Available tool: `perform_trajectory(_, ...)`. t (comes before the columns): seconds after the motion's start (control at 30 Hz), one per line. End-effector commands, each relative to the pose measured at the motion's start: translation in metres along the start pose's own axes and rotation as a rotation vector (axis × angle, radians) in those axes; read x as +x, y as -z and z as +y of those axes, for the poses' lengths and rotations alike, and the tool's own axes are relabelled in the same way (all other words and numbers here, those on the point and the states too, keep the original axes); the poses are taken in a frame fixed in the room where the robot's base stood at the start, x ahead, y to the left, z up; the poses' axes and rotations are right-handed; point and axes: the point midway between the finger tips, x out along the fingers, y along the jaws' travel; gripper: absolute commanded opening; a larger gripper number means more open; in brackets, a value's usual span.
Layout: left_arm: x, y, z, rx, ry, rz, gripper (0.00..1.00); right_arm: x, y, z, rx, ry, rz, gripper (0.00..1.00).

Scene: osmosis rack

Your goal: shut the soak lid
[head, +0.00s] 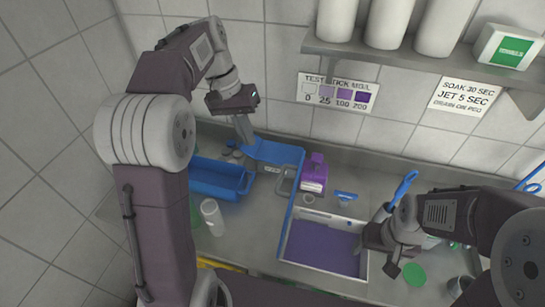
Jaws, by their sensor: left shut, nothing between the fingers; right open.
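The soak tray (285,240) is a white-rimmed rectangular basin holding purple liquid (318,247), and its top is uncovered. A long thin blue edge runs along its left side and up to a blue panel (275,152) at the back. This looks like the raised lid seen nearly edge-on, but I cannot tell for sure. My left gripper (246,138) is shut and empty, pointing down at the left end of the blue panel; I cannot tell whether it touches. My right gripper (376,262) is open at the right edge of the soak tray.
A blue bin (215,180) sits left of the panel, with a white cup (212,215) in front. A purple bottle-like item (314,172) and a blue tool (345,196) lie behind the tray. A green disc (414,274) lies at right. A shelf (420,62) overhangs the back.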

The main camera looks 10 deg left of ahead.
Motion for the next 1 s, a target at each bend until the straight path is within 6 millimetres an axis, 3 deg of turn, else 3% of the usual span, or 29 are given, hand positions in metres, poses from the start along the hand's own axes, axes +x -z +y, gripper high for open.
perform_trajectory(0.23,0.021,-0.001,0.0,0.0,-0.001,-0.004,0.0,0.003,-0.001,0.0,0.0,0.0,-0.001,0.73)
perform_trajectory(0.63,0.105,-0.002,0.0,0.0,0.001,-0.006,0.0,-0.007,0.001,0.0,0.0,0.0,-0.001,0.73)
perform_trajectory(0.8,0.115,-0.001,0.025,0.003,0.001,-0.002,0.0,-0.021,0.002,0.0,0.0,0.0,-0.001,0.73)
perform_trajectory(1.0,0.123,0.0,0.034,0.001,0.002,-0.001,0.0,-0.023,0.002,0.0,0.0,0.0,-0.001,0.73)
